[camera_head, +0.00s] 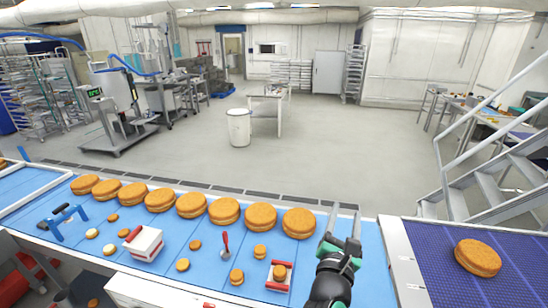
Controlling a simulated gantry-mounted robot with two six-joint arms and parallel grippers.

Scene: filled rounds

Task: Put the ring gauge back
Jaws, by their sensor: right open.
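My right gripper (343,224) is open and empty, its two fingers pointing away over the right end of the blue belt (335,292). To its left lies a white plate with red bars (269,285), with a small round biscuit (280,271) on it. A small red-handled tool (225,243) is on the belt further left. A white block with a red handle (146,245) and a blue frame (65,222) stand towards the left. I cannot tell for sure which of these is the ring gauge. My left gripper is not in view.
A row of large filled rounds (191,205) lines the belt's far edge. Several small rounds (182,264) lie among the tools. Another large round (478,257) sits on the purple-blue belt (432,250) at the right. Metal stairs (500,180) rise behind it.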

